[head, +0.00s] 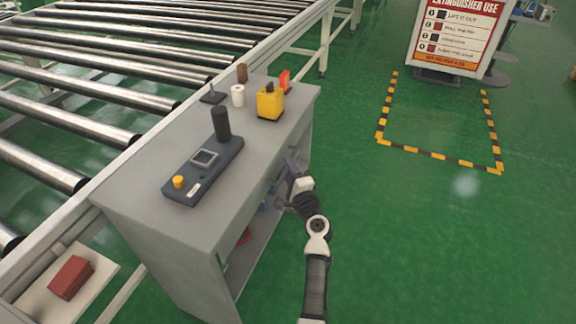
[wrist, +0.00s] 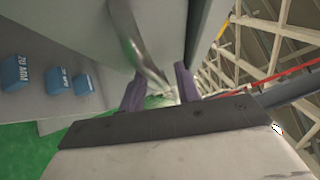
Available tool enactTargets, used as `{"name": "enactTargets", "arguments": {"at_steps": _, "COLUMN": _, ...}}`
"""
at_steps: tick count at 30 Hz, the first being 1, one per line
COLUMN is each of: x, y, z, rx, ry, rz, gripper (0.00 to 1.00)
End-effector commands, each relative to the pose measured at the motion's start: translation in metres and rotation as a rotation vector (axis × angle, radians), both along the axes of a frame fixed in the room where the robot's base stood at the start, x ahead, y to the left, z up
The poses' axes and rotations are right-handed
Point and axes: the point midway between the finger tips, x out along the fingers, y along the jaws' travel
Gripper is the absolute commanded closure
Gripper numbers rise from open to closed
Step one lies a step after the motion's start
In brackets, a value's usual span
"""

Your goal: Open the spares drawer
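The spares drawer is in the grey workbench; a grey front panel (wrist: 205,18), seemingly the drawer's, fills the upper wrist view. A curved metal handle (wrist: 143,55) runs down from it towards the gap between my fingers. My gripper (wrist: 158,92) has its two purple fingers apart, with the handle's lower end between or just beyond them; I cannot tell if they touch it. In the head view my gripper (head: 293,165) is at the right side of the bench, near its upper edge. The drawer front is mostly hidden there by the bench top and my arm.
The grey workbench top (head: 140,190) holds a control box (head: 205,170), a yellow device (head: 270,102) and small items. Blue boxes (wrist: 60,80), one marked 20 MM, sit on a shelf below. A roller conveyor (head: 90,125) runs behind.

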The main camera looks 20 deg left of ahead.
Motion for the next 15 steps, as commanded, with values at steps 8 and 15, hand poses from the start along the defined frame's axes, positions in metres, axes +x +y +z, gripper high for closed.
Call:
{"name": "enactTargets", "arguments": {"at_steps": 8, "x": 0.0048, "y": 0.0046, "z": 0.0005, "rx": -0.001, "ry": 0.000, "rz": 0.000, "gripper": 0.68}}
{"name": "enactTargets", "arguments": {"at_steps": 15, "x": 0.0046, "y": 0.0043, "z": 0.0005, "rx": -0.001, "ry": 0.000, "rz": 0.000, "gripper": 0.85}}
